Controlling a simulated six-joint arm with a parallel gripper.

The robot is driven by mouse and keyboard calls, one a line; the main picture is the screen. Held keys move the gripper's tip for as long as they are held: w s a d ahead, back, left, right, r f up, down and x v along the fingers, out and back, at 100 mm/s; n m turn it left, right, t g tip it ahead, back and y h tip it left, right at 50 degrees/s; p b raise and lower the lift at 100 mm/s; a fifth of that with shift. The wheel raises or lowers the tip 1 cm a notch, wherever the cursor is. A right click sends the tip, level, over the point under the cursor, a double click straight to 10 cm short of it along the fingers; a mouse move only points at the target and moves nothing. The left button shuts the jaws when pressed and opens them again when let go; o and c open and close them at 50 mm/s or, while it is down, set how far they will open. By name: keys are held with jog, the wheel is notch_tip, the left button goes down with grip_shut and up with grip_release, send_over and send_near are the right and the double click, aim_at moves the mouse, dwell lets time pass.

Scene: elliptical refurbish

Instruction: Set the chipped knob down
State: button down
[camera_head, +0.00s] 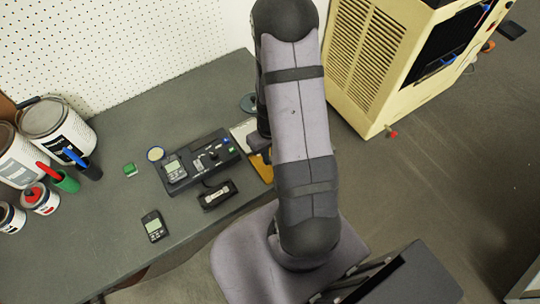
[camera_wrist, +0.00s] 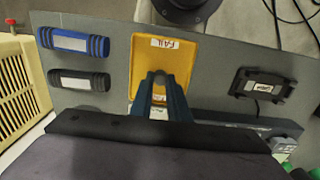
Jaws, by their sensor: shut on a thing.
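In the wrist view my gripper (camera_wrist: 160,84) points at a yellow tray (camera_wrist: 180,60) marked FAIL. The fingers are close together, shut on a small dark piece at their tips, which I take for the chipped knob (camera_wrist: 158,76). It is mostly hidden by the fingers, and its chip cannot be made out. The fingertips overlap the middle of the tray in this view; I cannot tell their height above it. In the head view my arm covers the gripper, and only an edge of the yellow tray (camera_head: 262,167) shows.
A control panel (camera_head: 204,160) and a black labelled holder (camera_head: 218,194) lie left of the tray in the head view. A handheld meter (camera_head: 154,226) lies nearer the front. Paint cans (camera_head: 50,125) stand far left.

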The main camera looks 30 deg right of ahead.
jog(key=shift+f, duration=0.5)
jog(key=shift+f, duration=0.1)
jog(key=shift+f, duration=0.1)
jog(key=c, duration=1.7)
grip_release()
notch_tip(320, 180, up, 12)
jog(key=r, duration=0.1)
jog(key=s+a+r, duration=0.1)
jog(key=s+a, duration=0.1)
jog(key=a, duration=0.1)
jog(key=s+a+r, duration=0.2)
jog(key=a, duration=0.2)
jog(key=s+a+r+b, duration=0.1)
jog(key=s+a+r, duration=0.1)
jog(key=s+a, duration=0.1)
jog(key=shift+a, duration=0.75)
